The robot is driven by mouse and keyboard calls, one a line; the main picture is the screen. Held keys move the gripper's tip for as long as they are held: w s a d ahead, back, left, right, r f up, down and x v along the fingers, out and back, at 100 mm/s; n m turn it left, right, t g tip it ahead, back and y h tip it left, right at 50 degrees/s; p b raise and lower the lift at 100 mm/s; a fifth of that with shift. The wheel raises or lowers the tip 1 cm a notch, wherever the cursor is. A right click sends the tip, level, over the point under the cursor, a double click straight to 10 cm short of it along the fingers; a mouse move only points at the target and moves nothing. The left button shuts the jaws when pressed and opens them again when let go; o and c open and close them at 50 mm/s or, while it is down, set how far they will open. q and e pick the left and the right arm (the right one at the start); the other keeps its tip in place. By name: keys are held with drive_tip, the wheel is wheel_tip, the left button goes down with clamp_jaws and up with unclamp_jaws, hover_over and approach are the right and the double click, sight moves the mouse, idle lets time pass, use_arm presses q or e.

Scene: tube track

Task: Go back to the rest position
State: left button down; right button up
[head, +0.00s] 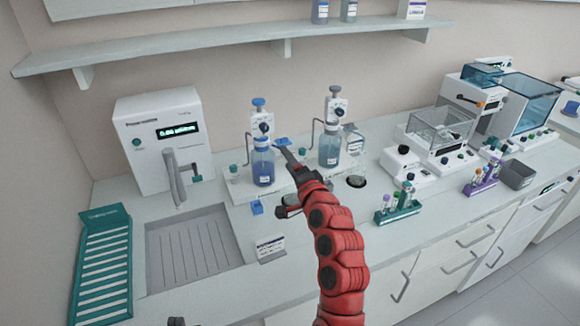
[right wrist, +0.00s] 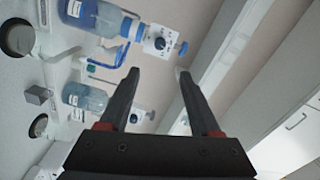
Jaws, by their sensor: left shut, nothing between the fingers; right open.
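My right gripper (head: 287,156) is at the end of the red arm that rises from the bottom middle in the head view. Its dark fingers are just right of the blue-liquid bottle (head: 263,167), above the counter; contact with anything cannot be made out. In the right wrist view the right gripper (right wrist: 157,72) has its two fingers spread, with only pale wall and shelf between them. My left gripper (head: 176,321) shows only as a small dark tip at the bottom edge of the head view, left of the middle, with nothing seen in it. The rest of the left arm is out of view.
A pale-liquid bottle (head: 329,150) stands right of the right gripper. A sink (head: 192,248), a teal rack (head: 103,262) and a white dispenser (head: 162,140) are at the left. A tube rack (head: 397,212) stands at the right. A wall shelf (head: 235,37) runs above.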

drive_tip(key=shift+s+d, duration=0.1)
drive_tip(key=shift+s, duration=0.15)
